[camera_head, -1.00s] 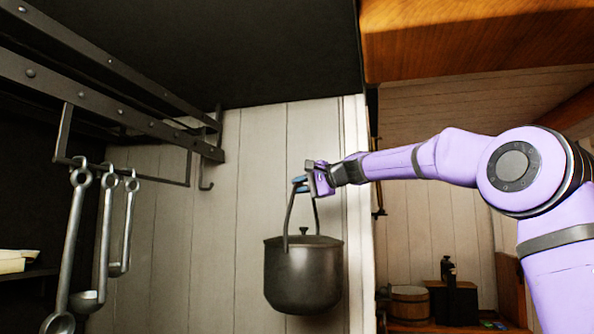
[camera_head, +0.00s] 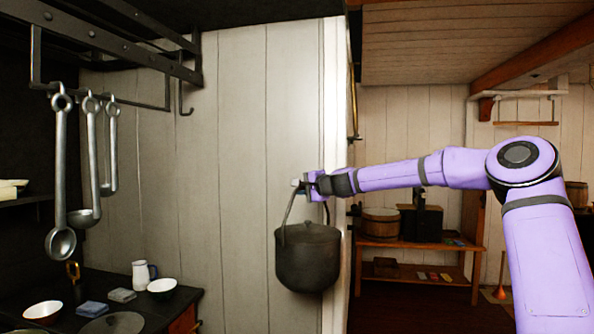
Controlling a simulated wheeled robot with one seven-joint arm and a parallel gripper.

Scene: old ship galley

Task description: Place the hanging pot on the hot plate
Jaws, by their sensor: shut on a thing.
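The dark metal pot (camera_head: 308,262) has a lid and a tall bail handle. It hangs upright from my gripper (camera_head: 307,187) in the middle of the head view, in front of the white plank wall. My gripper is shut on the top of the handle, and the pot hangs clear of any surface. A dark round plate (camera_head: 112,324), which may be the hot plate, lies on the black stove top (camera_head: 160,308) at the lower left, cut by the bottom edge. The pot is to the right of it and higher in the picture.
Several ladles (camera_head: 61,180) hang from a black rack (camera_head: 110,45) at upper left, above the stove. White bowls (camera_head: 43,309), a white jug (camera_head: 140,273) and small blue-grey blocks (camera_head: 92,309) stand on the stove top. A wooden shelf (camera_head: 420,243) stands behind my arm.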

